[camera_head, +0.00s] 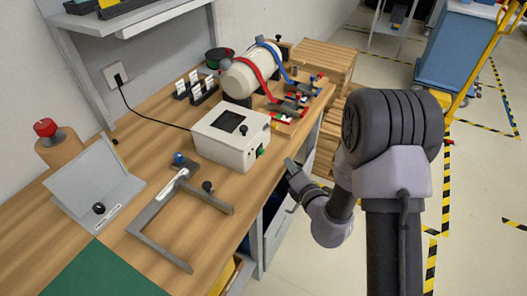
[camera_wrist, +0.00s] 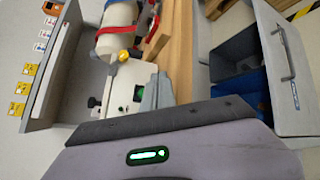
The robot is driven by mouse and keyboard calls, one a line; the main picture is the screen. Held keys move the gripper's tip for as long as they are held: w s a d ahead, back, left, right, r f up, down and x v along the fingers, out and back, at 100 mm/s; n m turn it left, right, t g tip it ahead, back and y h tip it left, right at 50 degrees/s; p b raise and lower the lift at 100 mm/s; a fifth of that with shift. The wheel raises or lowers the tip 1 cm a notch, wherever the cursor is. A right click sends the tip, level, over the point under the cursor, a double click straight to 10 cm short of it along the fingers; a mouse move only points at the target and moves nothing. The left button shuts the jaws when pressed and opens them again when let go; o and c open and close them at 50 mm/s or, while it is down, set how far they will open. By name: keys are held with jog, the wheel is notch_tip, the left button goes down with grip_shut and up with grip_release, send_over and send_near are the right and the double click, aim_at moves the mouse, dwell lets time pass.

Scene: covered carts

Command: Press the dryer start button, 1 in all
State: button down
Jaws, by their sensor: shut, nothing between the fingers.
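The white box (camera_head: 228,142) with a dark square window on top, which looks like the dryer, stands on the wooden bench. A green button (camera_head: 262,152) shows on its right-hand face. My gripper (camera_head: 290,168) is shut and empty, off the bench's front edge, to the right of and a little below the button, apart from it. In the wrist view the white box (camera_wrist: 119,92) shows beyond my grey fingers (camera_wrist: 158,91), which cover part of its face. A small bit of green shows beside the fingers there; the button's full outline is hidden.
A cream cylinder (camera_head: 252,70) with red and blue straps lies behind the box. A grey angled frame (camera_head: 160,252), a tilted grey panel (camera_head: 92,182) and a red knob (camera_head: 45,127) are at the left. An open drawer (camera_wrist: 285,65) shows below the bench.

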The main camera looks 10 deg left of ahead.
jog(key=shift+w+a+p, duration=0.2)
jog(key=shift+w+a, duration=0.1)
jog(key=shift+a, duration=0.55)
jog(key=shift+w+a+p, duration=0.25)
jog(key=shift+w+a, duration=0.1)
jog(key=shift+a, duration=0.55)
jog(key=shift+w+a+p, duration=0.2)
jog(key=shift+w+a, duration=0.1)
jog(key=shift+a, duration=0.55)
jog(key=shift+a, duration=0.15)
jog(key=shift+w+a+p, duration=0.1)
jog(key=shift+a+p, duration=0.15)
jog(key=shift+p, duration=0.05)
jog(key=shift+w+a, duration=0.2)
jog(key=shift+a, duration=0.25)
dwell(0.7)
jog(key=shift+s+d, duration=0.3)
jog(key=shift+d, duration=0.5)
jog(key=d, duration=0.1)
jog(key=s+d, duration=0.1)
jog(key=d, duration=0.2)
jog(key=shift+s+d, duration=0.4)
